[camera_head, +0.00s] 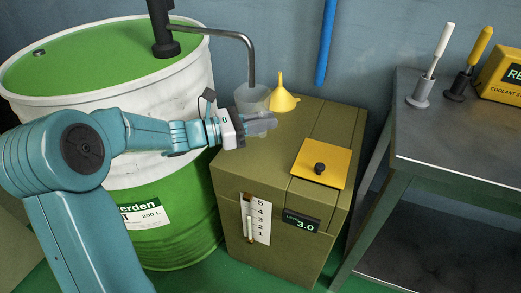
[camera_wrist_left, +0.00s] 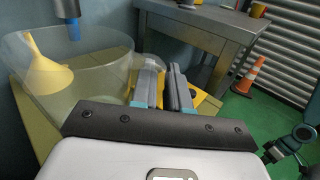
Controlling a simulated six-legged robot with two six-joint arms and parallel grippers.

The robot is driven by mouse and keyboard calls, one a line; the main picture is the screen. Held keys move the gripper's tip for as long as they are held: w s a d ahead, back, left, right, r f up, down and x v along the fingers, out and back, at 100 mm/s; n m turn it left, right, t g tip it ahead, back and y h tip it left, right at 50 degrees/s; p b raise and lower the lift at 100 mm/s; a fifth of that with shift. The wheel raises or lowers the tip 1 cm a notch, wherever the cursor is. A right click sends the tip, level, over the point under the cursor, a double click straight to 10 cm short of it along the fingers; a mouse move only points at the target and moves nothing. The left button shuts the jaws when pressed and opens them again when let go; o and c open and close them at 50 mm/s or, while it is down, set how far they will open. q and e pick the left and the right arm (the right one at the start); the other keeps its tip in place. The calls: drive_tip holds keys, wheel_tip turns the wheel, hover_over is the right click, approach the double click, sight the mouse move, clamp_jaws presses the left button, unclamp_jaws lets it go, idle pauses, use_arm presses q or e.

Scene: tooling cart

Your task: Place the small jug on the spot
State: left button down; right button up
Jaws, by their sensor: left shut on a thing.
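The small jug (camera_head: 252,97) is a clear, see-through cup on the far left part of the olive cabinet top, under the end of the bent spout pipe (camera_head: 250,62). In the left wrist view the jug (camera_wrist_left: 95,75) fills the upper left, beside the fingers. My left gripper (camera_head: 264,124) is shut on the jug at its near side; the fingers (camera_wrist_left: 166,88) hide the exact contact. I cannot make out a marked spot.
A yellow funnel (camera_head: 282,98) stands close right of the jug. A yellow plate with a black knob (camera_head: 319,168) lies on the cabinet (camera_head: 240,172). A green and white drum (camera_head: 180,88) stands left, a grey bench (camera_head: 450,145) right. The cabinet's near top is clear.

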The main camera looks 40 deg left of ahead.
use_arm(q)
wheel_tip(320, 180, down, 7)
drive_tip(key=shift+r+b, duration=0.15)
drive_tip(key=shift+b, duration=1.1)
drive_tip(key=shift+f, duration=0.25)
drive_tip(key=c, duration=1.1)
unclamp_jaws()
